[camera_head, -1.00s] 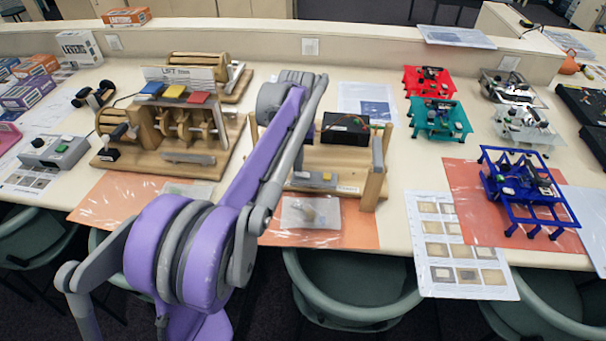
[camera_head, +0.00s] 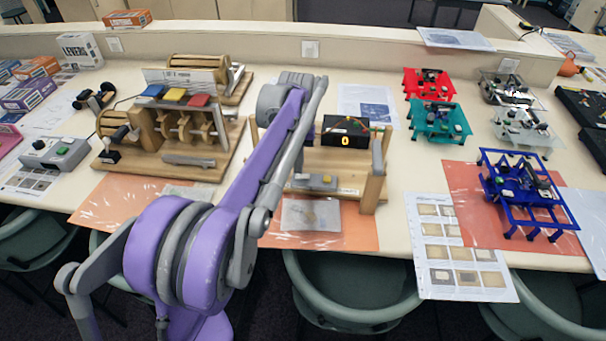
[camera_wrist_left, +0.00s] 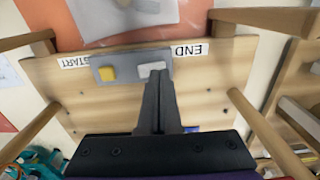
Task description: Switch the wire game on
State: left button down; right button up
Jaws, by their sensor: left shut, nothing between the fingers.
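The wire game has a pale wooden base (camera_head: 347,187) and upright posts, and stands right of the middle in the head view. Its black box (camera_head: 346,129) shows a lit orange 0. A grey panel (camera_wrist_left: 127,66) on its base carries a yellow button (camera_wrist_left: 107,73) and a pale switch (camera_wrist_left: 152,68), between the START and END labels. My left gripper (camera_wrist_left: 157,82) is shut and empty, its fingertips at the pale switch's edge. Whether they touch it, I cannot tell. In the head view my purple arm hides the game's left side and the gripper. The right gripper is not in view.
A wooden machine (camera_head: 180,130) with coloured keys stands left of my arm. Blue (camera_head: 525,190), teal (camera_head: 440,120) and red (camera_head: 428,84) small models stand to the right. Chairs (camera_head: 350,285) line the table's front edge.

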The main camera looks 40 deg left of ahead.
aim_at(299, 176)
pick_arm(q)
notch_tip(299, 176, up, 6)
jog(key=p, duration=0.3)
jog(key=shift+w+f, duration=0.1)
jog(key=shift+f, duration=0.05)
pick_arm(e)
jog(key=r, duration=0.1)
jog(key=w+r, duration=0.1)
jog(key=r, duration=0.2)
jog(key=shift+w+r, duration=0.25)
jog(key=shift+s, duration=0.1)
pick_arm(q)
jog(key=s+d+f+m+t, duration=0.2)
jog(key=s+d+f, duration=0.3)
jog(key=s+d, duration=0.4)
jog(key=s+d+f+m+t, duration=0.3)
jog(key=s+d+f, duration=0.2)
jog(key=s+d, duration=0.5)
jog(key=shift+s+d+f+m+t, duration=0.2)
jog(key=shift+d+f+m+t, duration=0.1)
jog(key=shift+d+m, duration=0.1)
